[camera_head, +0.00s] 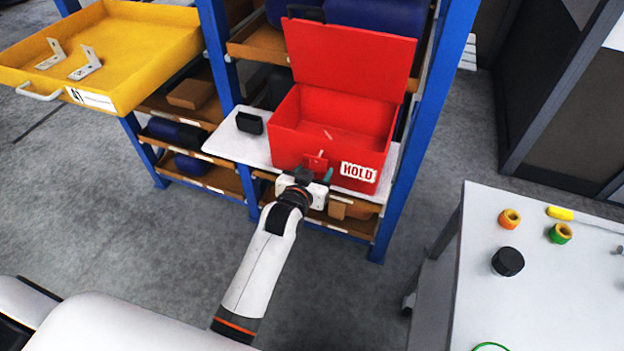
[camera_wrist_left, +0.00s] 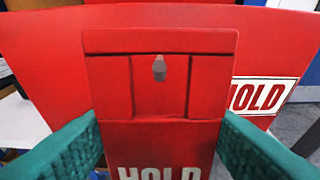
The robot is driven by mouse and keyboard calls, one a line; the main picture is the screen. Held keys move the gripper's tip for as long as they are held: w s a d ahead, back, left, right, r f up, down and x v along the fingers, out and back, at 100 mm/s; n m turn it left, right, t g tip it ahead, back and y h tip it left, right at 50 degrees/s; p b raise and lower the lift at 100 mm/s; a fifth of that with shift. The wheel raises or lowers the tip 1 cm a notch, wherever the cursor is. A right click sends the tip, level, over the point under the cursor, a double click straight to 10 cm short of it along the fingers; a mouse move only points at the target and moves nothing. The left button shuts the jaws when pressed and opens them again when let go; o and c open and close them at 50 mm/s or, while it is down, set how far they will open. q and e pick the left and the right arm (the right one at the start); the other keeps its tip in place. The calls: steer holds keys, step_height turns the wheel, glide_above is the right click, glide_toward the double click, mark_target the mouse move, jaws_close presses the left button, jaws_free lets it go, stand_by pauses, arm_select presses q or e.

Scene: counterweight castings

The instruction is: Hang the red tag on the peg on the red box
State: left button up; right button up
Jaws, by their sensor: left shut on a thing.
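The red box (camera_head: 290,135) stands open on a white shelf board, with its lid up and a white HOLD label (camera_head: 358,172) on its front. My left gripper (camera_head: 316,174) is at the box's front, shut on the red tag (camera_head: 315,163). In the left wrist view, teal fingers flank the tag (camera_wrist_left: 165,138), which stands upright with HOLD lettering low on it. The small grey peg (camera_wrist_left: 159,68) shows inside the tag's upper opening, near its top bar. I cannot tell whether the peg passes through the opening or is only behind it. My right gripper is out of view.
Blue rack posts (camera_head: 413,135) stand on both sides of the box. A small black block (camera_head: 249,123) sits left of it on the white board (camera_head: 226,143). A yellow tray (camera_head: 150,75) with metal brackets is at upper left. A table (camera_head: 560,310) with small parts is at right.

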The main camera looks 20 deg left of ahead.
arm_select(q)
steer(key=shift+b+x, duration=0.6)
steer(key=shift+x, duration=0.25)
steer(key=shift+w, duration=0.3)
steer(key=shift+r, duration=0.1)
